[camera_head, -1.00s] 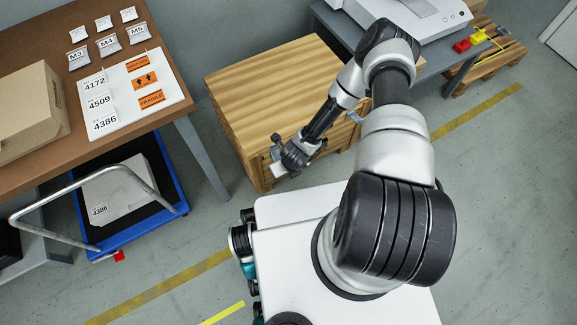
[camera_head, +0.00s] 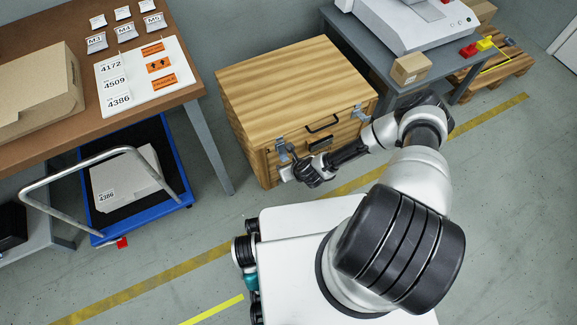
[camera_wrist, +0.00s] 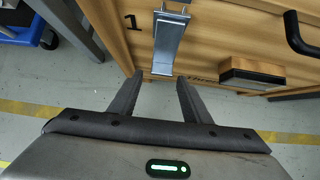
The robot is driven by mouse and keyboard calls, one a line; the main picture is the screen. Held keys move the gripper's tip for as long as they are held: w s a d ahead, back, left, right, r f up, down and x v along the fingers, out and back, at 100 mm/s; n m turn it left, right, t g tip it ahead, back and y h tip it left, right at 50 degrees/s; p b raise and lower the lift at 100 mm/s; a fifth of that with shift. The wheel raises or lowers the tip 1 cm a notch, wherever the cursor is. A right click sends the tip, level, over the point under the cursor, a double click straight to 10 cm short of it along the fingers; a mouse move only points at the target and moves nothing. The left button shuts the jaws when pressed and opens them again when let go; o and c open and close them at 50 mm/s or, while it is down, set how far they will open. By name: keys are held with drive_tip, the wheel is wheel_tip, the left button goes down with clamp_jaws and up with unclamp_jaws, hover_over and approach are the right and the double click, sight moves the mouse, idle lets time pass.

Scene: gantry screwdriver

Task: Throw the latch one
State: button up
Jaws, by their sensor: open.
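Latch one (camera_wrist: 168,42) is a grey metal lever on the front of the wooden chest (camera_head: 295,80), beside a printed "1" (camera_wrist: 132,21). In the wrist view it hangs down, its lower end just ahead of the gap between my fingers. The same latch (camera_head: 284,149) shows small in the head view, close to my gripper (camera_head: 287,173). My gripper in the wrist view (camera_wrist: 158,82) is open and empty, its fingertips just below the latch's end. I cannot tell whether they touch it.
A black handle (camera_head: 322,124) and a dark-topped wooden block (camera_wrist: 252,72) are on the chest front, right of the latch. A second latch (camera_head: 360,113) is farther right. A blue trolley (camera_head: 178,180) stands left of the chest. The floor in front shows clear.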

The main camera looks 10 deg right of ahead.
drive_tip(key=p+v, duration=0.5)
drive_tip(key=v, duration=1.2)
drive_tip(key=shift+s+p, duration=0.2)
drive_tip(key=shift+p, duration=0.1)
drive_tip(key=shift+r, duration=0.1)
drive_tip(key=shift+c, duration=0.5)
